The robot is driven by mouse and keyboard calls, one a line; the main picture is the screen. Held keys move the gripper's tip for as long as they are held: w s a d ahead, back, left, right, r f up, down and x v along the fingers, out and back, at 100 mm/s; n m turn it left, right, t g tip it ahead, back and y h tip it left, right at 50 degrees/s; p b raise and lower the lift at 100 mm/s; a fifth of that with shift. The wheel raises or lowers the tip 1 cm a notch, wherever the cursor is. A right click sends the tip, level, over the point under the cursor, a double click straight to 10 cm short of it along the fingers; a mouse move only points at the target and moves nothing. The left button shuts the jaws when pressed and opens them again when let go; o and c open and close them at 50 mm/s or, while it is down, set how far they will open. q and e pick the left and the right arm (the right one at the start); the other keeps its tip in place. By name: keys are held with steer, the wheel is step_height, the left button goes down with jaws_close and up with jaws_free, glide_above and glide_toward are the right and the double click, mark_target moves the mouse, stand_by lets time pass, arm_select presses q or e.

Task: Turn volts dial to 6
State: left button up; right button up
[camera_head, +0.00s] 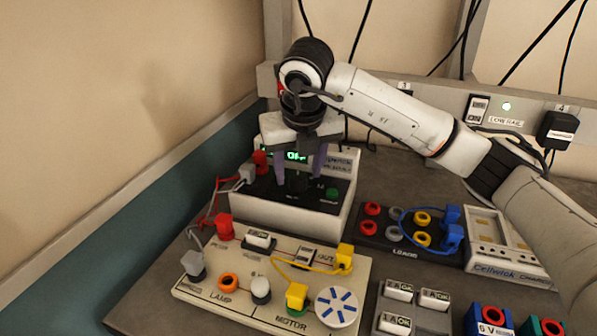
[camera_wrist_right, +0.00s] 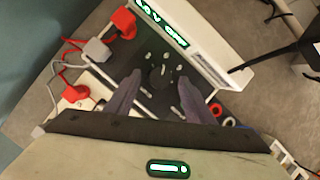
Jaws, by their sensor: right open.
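The volts dial (camera_head: 297,182) is a dark knob on the sloped black panel of the white power supply (camera_head: 275,214). In the right wrist view the dial (camera_wrist_right: 160,76) has pale marks around it. The green display (camera_wrist_right: 165,24) above it is lit; in the head view its text seems to read OFF, partly covered. My right gripper (camera_head: 301,168) is open, pointing down over the panel. In the wrist view its two purple-grey fingers (camera_wrist_right: 158,84) stand on either side of the dial, apart from each other. Contact with the dial cannot be told. My left gripper is not in view.
Red and grey plugs (camera_wrist_right: 97,50) with wires sit at the supply's left side. A lamp and motor board (camera_head: 225,290) stands in front. A loads block (camera_head: 385,240) is to the right. A wall rail with cables (camera_head: 520,120) runs behind.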

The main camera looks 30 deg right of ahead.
steer(key=v, duration=0.9)
